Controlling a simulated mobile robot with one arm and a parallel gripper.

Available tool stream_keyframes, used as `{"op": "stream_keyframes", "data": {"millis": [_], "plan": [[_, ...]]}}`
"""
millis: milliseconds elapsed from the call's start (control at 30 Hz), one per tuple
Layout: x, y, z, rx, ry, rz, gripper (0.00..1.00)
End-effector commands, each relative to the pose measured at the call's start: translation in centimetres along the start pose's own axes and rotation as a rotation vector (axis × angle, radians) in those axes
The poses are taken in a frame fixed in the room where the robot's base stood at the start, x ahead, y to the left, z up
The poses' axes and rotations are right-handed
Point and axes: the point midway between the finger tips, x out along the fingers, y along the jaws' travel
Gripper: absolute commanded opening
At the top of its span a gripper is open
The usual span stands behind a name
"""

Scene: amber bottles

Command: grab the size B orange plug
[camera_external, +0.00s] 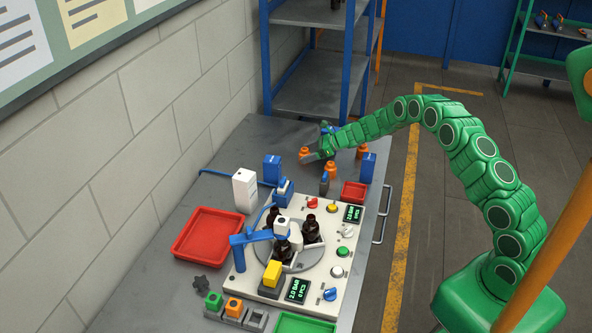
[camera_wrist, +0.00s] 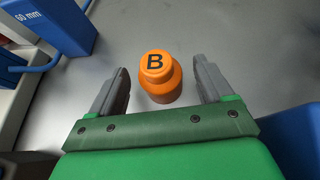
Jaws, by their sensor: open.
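The orange plug marked B (camera_wrist: 158,75) stands upright on the grey table in the wrist view. My gripper (camera_wrist: 161,85) is open, with a grey finger on either side of the plug and a visible gap to each. The plug sits between the fingertips, a little nearer the left one. In the external view my gripper (camera_external: 317,143) is low over the far part of the table, by an orange plug (camera_external: 304,152) that seems to be the same one. Two more orange plugs, one in front (camera_external: 330,171) and one to the right (camera_external: 361,151), stand close by; their letters cannot be read.
A blue block marked 60 mm (camera_wrist: 55,22) stands left of the plug, with a blue cable. Other blue blocks (camera_external: 272,168) (camera_external: 368,167) stand near my gripper. The white panel (camera_external: 240,285) with brown bottles and a red tray (camera_external: 207,235) fill the nearer table.

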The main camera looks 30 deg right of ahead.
Motion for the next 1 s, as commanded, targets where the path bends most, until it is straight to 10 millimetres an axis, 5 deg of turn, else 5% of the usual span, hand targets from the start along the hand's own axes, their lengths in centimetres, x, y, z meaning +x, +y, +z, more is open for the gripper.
{"op": "stream_keyframes", "data": {"millis": [433,767,1000], "plan": [[0.0,0.0,0.0,-0.001,0.0,0.0,0.18],[-0.2,0.0,0.4,-0.001,0.0,0.0,0.17],[-1.6,-0.1,3.1,-0.003,-0.003,-0.001,0.17]]}}
